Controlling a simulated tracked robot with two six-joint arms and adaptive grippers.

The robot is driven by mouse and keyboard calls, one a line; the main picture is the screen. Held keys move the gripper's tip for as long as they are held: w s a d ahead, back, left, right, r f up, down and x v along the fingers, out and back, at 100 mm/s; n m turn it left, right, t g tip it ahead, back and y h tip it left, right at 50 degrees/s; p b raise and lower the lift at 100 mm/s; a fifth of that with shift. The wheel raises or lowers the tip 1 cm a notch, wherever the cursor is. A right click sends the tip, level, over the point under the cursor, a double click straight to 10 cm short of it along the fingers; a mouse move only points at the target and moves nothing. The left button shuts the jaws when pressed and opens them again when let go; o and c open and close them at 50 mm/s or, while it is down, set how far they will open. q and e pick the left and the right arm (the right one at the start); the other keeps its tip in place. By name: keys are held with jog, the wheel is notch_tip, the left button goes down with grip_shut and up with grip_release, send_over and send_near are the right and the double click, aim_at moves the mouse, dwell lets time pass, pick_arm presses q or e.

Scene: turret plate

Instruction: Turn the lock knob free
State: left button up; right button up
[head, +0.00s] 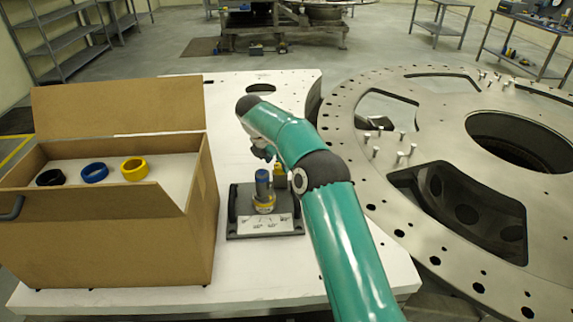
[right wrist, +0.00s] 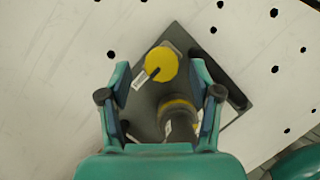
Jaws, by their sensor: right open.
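A dark square base plate (head: 236,232) with a white label lies on the white table. A grey-blue upright cylinder with a yellow collar (head: 263,190) stands on it, and it also shows in the right wrist view (right wrist: 178,118). A round yellow knob (right wrist: 161,64) with a dark mark across it sits on the same plate. I cannot tell for certain which of the two is the lock knob. My right gripper (right wrist: 161,82) is open above the plate, its fingers on either side of these parts and holding nothing. In the head view my right arm partly hides it. My left gripper is out of view.
An open cardboard box (head: 110,235) with black, blue and yellow rings on top stands left of the plate. A large metal ring plate (head: 345,130) with upright pins and openings is at the right. The white table (head: 120,300) is bare in front.

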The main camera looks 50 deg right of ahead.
jog(key=shift+x, duration=0.8)
jog(key=shift+s+d, duration=0.1)
jog(key=shift+c, duration=0.3)
